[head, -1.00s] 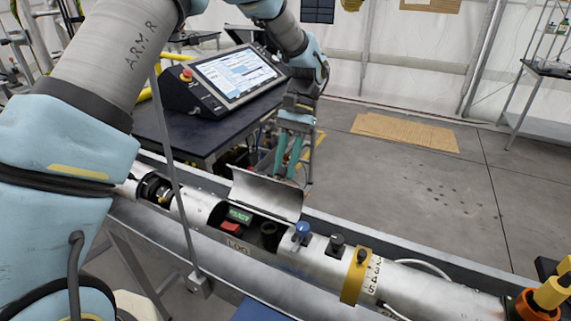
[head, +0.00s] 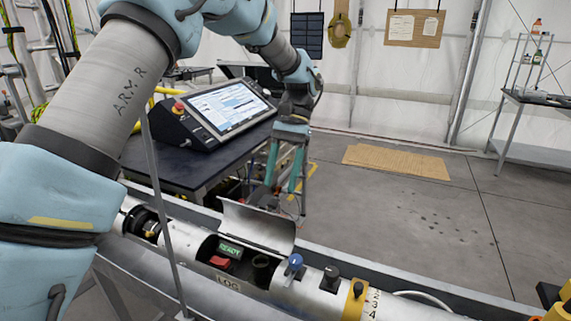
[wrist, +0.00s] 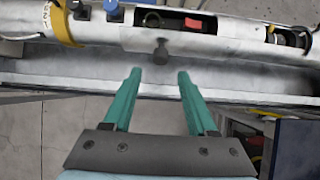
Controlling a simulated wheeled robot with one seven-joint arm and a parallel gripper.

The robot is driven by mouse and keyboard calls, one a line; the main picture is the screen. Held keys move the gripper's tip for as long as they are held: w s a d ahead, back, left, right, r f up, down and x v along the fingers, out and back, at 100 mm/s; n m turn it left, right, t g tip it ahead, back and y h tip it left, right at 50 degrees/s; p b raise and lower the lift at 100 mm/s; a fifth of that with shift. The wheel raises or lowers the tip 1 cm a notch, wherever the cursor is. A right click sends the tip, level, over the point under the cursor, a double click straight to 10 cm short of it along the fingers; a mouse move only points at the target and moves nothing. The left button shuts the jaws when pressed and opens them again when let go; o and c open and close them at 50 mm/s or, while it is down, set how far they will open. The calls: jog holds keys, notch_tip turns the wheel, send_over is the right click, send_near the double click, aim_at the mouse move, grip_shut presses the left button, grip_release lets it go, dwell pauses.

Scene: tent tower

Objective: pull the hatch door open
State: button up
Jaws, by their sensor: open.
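The hatch door (head: 258,228) is a curved metal flap on the silver tube (head: 190,228). In the head view it stands raised, tilted up along the far side of the opening. In the wrist view the door (wrist: 190,41) shows near the top, with a dark round knob (wrist: 160,52) on it. My gripper (head: 281,188) is on the far side of the door, with its two green fingers apart and empty. In the wrist view the knob lies ahead of the gap between the fingertips (wrist: 160,75), not between them.
Inside the opening are a green display (head: 230,248) and a red part (head: 220,262). A blue knob (head: 295,262), a black knob (head: 331,274) and a yellow band (head: 354,300) are to the right. A console (head: 222,112) stands on a table behind. Floor at right is free.

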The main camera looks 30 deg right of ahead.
jog(key=b+v, duration=0.1)
jog(key=v, duration=0.5)
dwell(0.5)
